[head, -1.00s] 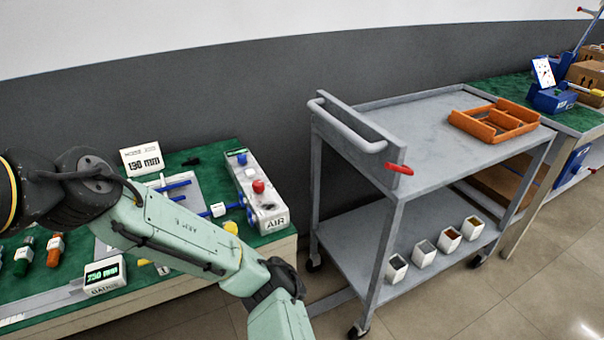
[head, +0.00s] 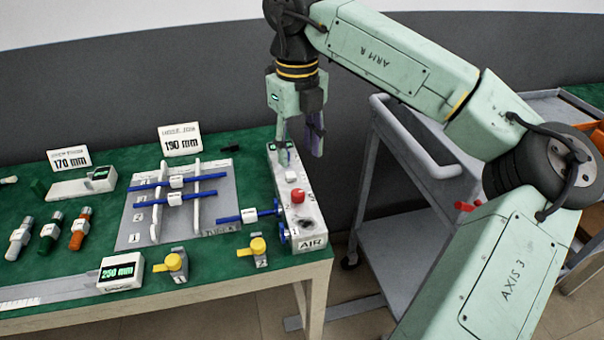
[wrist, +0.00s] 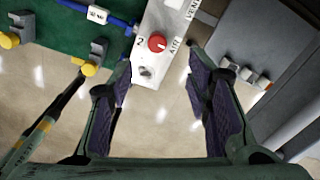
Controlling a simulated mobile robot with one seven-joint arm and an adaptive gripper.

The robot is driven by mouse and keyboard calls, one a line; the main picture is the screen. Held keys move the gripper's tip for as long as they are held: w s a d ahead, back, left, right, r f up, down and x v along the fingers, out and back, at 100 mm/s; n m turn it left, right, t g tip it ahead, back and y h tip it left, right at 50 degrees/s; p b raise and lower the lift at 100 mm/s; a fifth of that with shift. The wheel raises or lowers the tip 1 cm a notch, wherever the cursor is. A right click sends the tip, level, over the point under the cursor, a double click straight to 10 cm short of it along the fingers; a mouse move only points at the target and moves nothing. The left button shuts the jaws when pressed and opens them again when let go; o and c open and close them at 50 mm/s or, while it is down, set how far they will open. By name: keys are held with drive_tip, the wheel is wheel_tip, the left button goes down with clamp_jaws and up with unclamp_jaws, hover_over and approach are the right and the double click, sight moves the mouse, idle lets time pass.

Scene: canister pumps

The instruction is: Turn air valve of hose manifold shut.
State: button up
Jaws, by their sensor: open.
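The hose manifold (head: 306,222) is a long white box marked AIR at the right edge of the green table. A round red knob (head: 298,196) stands on its top near the AIR end. In the wrist view the red knob (wrist: 157,42) shows a pale mark, between a "2" and the AIR lettering. I cannot tell from it whether the valve is open or shut. My gripper (head: 301,142) is open and empty, pointing down above the manifold's far end, apart from the red knob. It hides part of that far end. In the wrist view the knob lies between the open fingers (wrist: 161,64).
A blue hose (head: 250,214) with a white tag meets the manifold's left side. A rack (head: 215,206) holds more blue hoses, and yellow-topped fittings (head: 257,246) stand at the table's front. A grey cart (head: 405,165) stands close on the right, behind my arm.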

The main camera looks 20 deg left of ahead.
sight(298, 192)
drive_tip(key=f, duration=0.3)
drive_tip(key=f+p, duration=0.1)
drive_tip(key=f, duration=0.3)
drive_tip(key=f+p, duration=0.1)
drive_tip(key=f, duration=0.2)
drive_tip(key=shift+s+f, duration=0.25)
drive_tip(key=shift+c, duration=0.5)
clamp_jaws()
